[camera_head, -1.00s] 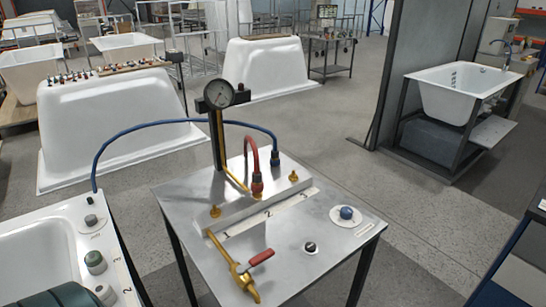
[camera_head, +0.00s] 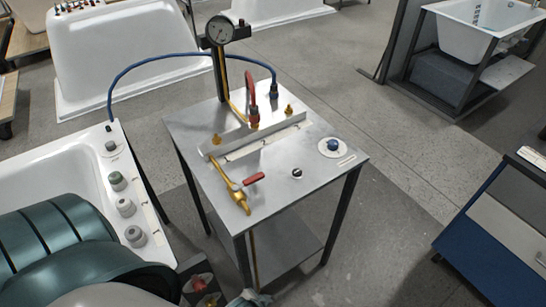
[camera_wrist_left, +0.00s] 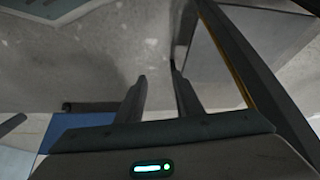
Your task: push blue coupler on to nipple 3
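A bare brass nipple (camera_head: 289,109) is at the manifold's right end, apart from the blue coupler. Another bare brass nipple (camera_head: 216,139) is at the left end. The red coupler (camera_head: 254,115), on a red hose, sits on the middle position. The numbers are too small to read surely. My left gripper (camera_wrist_left: 158,76) shows two dark fingers apart with nothing between them. My right gripper is not identifiable in view.
A pressure gauge (camera_head: 220,30) stands on a post behind the manifold. A red-handled brass valve (camera_head: 240,192) lies at the table's front left. A black knob (camera_head: 297,173) and a blue button (camera_head: 333,146) are on the tabletop (camera_head: 300,205). A white tub (camera_head: 60,165) stands left.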

